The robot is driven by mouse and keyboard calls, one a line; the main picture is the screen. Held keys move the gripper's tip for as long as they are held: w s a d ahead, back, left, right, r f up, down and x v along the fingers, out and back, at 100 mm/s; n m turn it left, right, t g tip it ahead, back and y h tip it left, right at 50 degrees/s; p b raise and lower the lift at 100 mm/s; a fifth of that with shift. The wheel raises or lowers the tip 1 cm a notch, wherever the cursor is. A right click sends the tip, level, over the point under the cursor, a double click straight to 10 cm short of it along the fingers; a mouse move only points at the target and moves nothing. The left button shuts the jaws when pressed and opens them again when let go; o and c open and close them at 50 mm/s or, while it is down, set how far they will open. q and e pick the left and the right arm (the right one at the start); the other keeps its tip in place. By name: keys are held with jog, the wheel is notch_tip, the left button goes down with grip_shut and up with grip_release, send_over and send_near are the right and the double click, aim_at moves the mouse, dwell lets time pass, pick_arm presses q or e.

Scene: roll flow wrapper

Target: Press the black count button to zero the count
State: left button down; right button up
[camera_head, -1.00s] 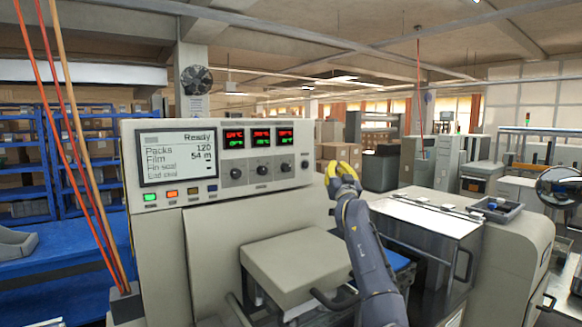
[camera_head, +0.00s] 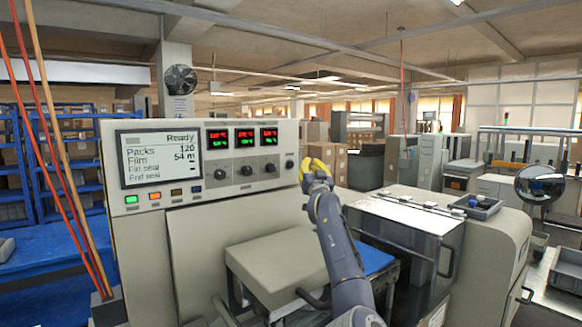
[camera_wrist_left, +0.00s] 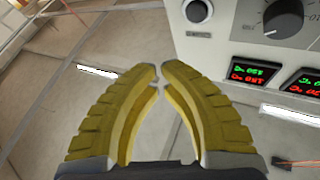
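The black round button (camera_head: 290,164) is at the right end of the control panel (camera_head: 228,182), right of the three dark knobs. In the left wrist view a round dark button (camera_wrist_left: 197,10) shows at the top edge, beyond my fingertips, with a small label too blurred to read. The panel's screen (camera_head: 160,157) reads Ready, Packs 120, Film 54 m. My left gripper (camera_head: 312,163) has yellow fingers and is just right of the panel's edge, apart from the button. In the left wrist view its fingertips (camera_wrist_left: 158,74) come together with nothing between them. My right gripper is not in view.
Small square buttons, green (camera_head: 131,199), orange (camera_head: 154,195) and darker ones, sit below the screen. Red and green readouts (camera_head: 244,138) are above the knobs. A clear-sided cover (camera_head: 405,225) stands right of my left arm. Orange cables (camera_head: 55,170) hang at the left.

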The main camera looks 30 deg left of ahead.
aim_at(296, 157)
pick_arm(q)
jog(key=w+a, duration=0.2)
jog(key=a, duration=0.3)
jog(key=shift+a, duration=0.35)
jog(key=shift+a, duration=0.15)
dwell(1.4)
jog(key=shift+w+a, duration=0.1)
jog(key=shift+a, duration=0.15)
jog(key=shift+w+a, duration=0.15)
jog(key=shift+a, duration=0.3)
dwell(1.2)
jog(key=shift+d, duration=0.15)
jog(key=shift+s+d, duration=0.3)
jog(key=shift+d, duration=0.35)
jog(key=shift+d, duration=0.1)
jog(key=shift+s+d, duration=0.25)
jog(key=shift+d, duration=0.55)
jog(key=shift+s+d, duration=0.3)
jog(key=shift+d, duration=0.45)
jog(key=shift+s+d, duration=0.25)
jog(key=shift+d, duration=0.55)
